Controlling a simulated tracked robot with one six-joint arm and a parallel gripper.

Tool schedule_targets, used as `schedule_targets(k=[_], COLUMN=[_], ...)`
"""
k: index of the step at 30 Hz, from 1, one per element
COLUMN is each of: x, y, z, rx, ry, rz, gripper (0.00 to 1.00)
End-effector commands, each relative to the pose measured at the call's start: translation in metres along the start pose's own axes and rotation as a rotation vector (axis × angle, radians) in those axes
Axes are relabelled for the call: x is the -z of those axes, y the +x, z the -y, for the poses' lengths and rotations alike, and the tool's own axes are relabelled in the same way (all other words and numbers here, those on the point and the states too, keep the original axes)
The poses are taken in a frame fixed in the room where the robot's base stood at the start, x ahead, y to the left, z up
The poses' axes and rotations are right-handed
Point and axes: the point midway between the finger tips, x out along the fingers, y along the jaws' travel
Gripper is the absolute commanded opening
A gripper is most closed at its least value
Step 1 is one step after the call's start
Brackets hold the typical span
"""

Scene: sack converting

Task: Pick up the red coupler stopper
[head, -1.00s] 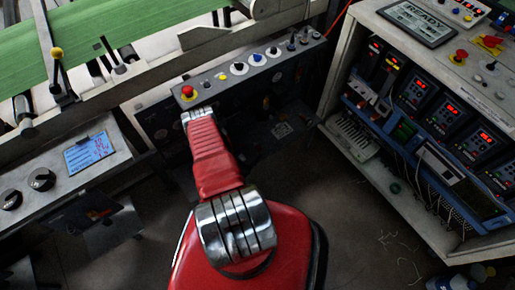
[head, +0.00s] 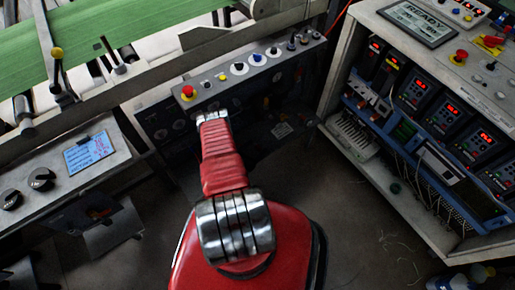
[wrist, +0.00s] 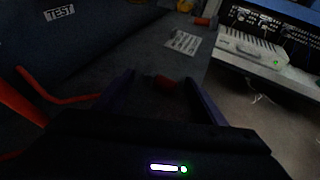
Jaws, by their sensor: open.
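The wrist view is dim, so the piece's surroundings are unclear. In the head view my red arm reaches toward the dark control cabinet, and I cannot make out the fingers or the stopper there.
Red-orange hoses (wrist: 30,95) lie at the left of the wrist view. An orange-red piece (wrist: 203,21) and a white label (wrist: 183,42) are farther off. The button panel (head: 222,88) stands above the arm's end. An instrument rack (head: 440,130) stands at the right, with open floor before it.

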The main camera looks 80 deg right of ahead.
Motion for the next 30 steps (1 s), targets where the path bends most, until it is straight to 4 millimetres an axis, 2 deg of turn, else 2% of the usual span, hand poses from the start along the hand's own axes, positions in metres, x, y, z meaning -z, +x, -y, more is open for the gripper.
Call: schedule_targets(k=[13, 30], x=[0.0001, 0.0001], y=[0.0001, -0.0001], z=[0.0004, 0.0007], rx=[0.001, 0.002], ry=[0.001, 0.001], rz=[-0.001, -0.001], gripper=[0.66, 0.25])
